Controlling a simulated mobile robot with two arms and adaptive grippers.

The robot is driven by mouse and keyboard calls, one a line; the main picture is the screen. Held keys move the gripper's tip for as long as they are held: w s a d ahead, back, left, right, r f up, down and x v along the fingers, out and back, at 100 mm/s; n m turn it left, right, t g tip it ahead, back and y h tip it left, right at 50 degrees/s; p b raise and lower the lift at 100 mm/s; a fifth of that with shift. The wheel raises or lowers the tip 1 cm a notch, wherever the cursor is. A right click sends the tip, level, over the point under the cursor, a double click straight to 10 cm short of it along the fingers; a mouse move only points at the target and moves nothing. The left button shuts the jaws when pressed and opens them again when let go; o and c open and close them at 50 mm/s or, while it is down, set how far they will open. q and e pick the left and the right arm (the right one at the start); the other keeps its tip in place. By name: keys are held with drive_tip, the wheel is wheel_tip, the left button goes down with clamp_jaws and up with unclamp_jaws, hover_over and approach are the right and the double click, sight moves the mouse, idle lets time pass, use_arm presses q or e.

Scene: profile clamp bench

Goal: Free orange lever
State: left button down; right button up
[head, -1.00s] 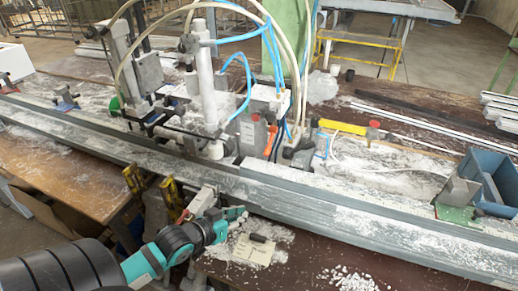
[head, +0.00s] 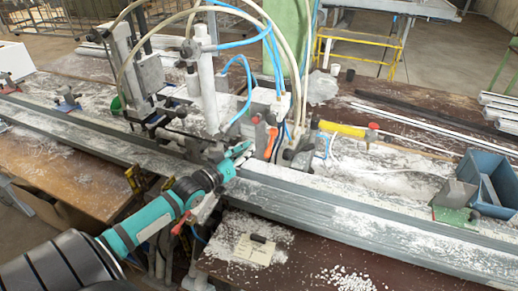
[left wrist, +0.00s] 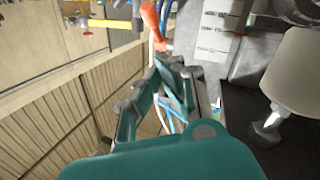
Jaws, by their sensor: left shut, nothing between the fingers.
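The orange lever (head: 271,142) stands upright on the clamp block behind the grey profile rail, right of the white column. It also shows in the left wrist view (left wrist: 150,22), just beyond the fingertips. My left gripper (head: 246,149) is shut and empty. It reaches over the rail, with its tips just left of the lever. In the left wrist view the closed fingers (left wrist: 163,62) point at the lever's lower part; I cannot tell whether they touch it. My right gripper is in neither view.
The grey profile rail (head: 370,221) runs under my left arm. Blue hoses (head: 247,88) and the white column (head: 207,80) stand close to the gripper. A yellow-handled tool (head: 342,129) lies to the right, and a blue bin (head: 490,178) stands farther right.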

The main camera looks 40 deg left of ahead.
sight(271, 143)
use_arm(q)
drive_tip(key=w+f, duration=0.1)
drive_tip(key=w+d, duration=0.1)
drive_tip(key=w+f+p, duration=0.1)
drive_tip(key=w, duration=0.1)
drive_tip(key=shift+w+d+f, duration=0.1)
drive_tip(key=shift+d+f, duration=0.15)
drive_tip(key=shift+f, duration=0.1)
drive_tip(key=f+b, duration=0.1)
drive_tip(key=b, duration=0.2)
drive_tip(key=f+t+b, duration=0.1)
drive_tip(key=f+b, duration=0.1)
drive_tip(key=b, duration=0.1)
drive_tip(key=shift+w+a, duration=0.2)
drive_tip(key=shift+w, duration=0.2)
drive_tip(key=shift+w+f, duration=0.1)
drive_tip(key=shift+w, duration=0.1)
drive_tip(key=shift+r, duration=0.2)
